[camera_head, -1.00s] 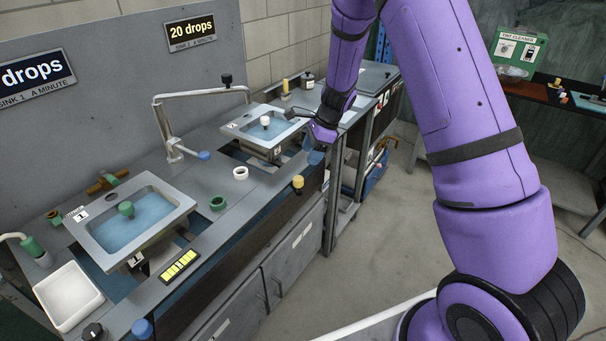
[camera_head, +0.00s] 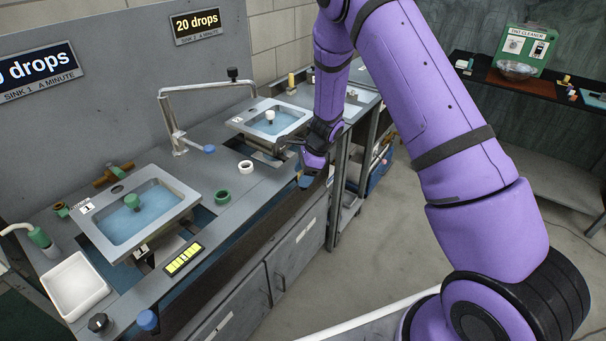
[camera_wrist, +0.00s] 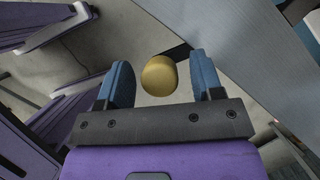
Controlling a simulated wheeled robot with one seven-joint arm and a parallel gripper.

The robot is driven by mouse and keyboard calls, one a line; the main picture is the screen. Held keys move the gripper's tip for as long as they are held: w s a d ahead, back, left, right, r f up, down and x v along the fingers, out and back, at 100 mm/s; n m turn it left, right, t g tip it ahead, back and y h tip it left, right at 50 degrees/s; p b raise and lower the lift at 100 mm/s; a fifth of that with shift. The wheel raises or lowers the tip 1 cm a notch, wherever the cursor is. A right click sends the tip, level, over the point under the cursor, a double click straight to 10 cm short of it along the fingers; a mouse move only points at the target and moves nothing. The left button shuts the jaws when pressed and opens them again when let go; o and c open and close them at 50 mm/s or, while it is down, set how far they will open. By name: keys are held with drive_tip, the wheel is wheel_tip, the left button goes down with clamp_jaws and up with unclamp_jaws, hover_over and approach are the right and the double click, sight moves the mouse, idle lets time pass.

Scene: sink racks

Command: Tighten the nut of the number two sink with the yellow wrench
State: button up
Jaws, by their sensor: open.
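The number two sink (camera_head: 268,121) sits in the rack at the far part of the counter, with blue water and a white plug (camera_head: 270,115). I cannot make out its nut under the basin. My gripper (camera_head: 306,178) is open at the counter's front edge, in front of that sink. In the wrist view, a round yellow end (camera_wrist: 159,75) lies between my two blue fingers, with gaps on both sides. It may be the yellow wrench's handle end; the rest of it is hidden.
The number one sink (camera_head: 140,213) with a green plug stands nearer on the counter. A green ring (camera_head: 221,197) and a white ring (camera_head: 246,167) lie between the sinks. A white tray (camera_head: 75,287) is at near left. Open floor lies right of the cabinets.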

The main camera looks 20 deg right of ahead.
drive_tip(key=shift+c, duration=0.2)
clamp_jaws()
drive_tip(key=w+d+n+g, duration=0.1)
drive_tip(key=d+n, duration=0.3)
drive_tip(key=d, duration=0.5)
drive_tip(key=shift+w+d+g, duration=0.25)
drive_tip(key=shift+w+g, duration=0.05)
drive_tip(key=shift+w, duration=0.6)
drive_tip(key=shift+o, duration=0.2)
unclamp_jaws()
drive_tip(key=v, duration=1)
drive_tip(key=shift+r, duration=0.4)
